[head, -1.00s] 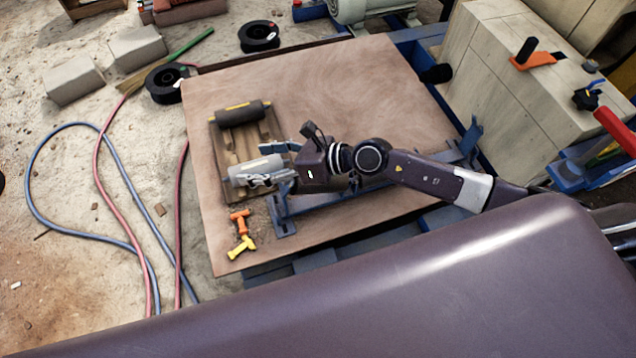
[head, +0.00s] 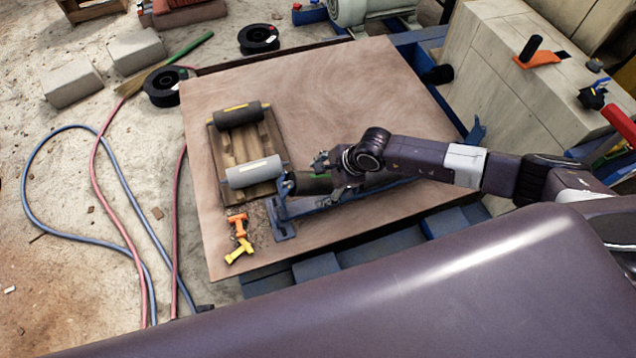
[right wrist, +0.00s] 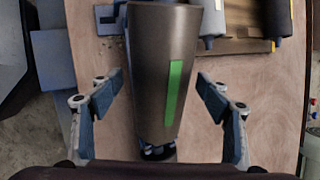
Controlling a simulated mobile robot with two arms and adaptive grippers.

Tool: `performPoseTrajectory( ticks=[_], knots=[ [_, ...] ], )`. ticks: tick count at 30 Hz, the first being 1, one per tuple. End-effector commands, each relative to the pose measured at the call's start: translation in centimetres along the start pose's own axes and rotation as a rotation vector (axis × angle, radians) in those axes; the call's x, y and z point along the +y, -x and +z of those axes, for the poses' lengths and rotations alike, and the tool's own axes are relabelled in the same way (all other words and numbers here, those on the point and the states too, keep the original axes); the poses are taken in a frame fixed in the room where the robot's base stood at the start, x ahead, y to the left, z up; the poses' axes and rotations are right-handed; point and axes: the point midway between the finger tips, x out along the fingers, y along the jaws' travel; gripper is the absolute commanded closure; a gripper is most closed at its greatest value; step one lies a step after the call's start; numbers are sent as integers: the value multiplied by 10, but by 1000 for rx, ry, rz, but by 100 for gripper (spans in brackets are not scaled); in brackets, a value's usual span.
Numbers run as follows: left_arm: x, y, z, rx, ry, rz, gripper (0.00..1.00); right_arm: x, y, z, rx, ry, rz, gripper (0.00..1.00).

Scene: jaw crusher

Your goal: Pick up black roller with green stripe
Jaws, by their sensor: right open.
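The black roller with the green stripe (right wrist: 165,50) fills the middle of the right wrist view, its stripe facing the camera. In the head view this roller (head: 314,184) lies at the blue metal frame (head: 286,222), partly hidden by my right arm. My right gripper (right wrist: 162,80) is open, with one finger on each side of the roller and visible gaps between. In the head view my right gripper (head: 322,172) is over the roller, its fingers partly hidden. My left gripper is not in view.
The board (head: 340,90) is clear toward the back.

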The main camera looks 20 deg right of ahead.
Motion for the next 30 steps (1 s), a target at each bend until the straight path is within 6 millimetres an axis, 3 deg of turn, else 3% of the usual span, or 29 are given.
performPoseTrajectory(
  ticks=[10,27,30],
  knots=[
    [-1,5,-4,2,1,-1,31,0,-8,0,-1,-1,-1,31],
    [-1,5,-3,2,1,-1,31,0,-8,0,-1,-1,0,94],
    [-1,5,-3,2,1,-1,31,0,-8,0,-1,-1,0,100]
  ],
)
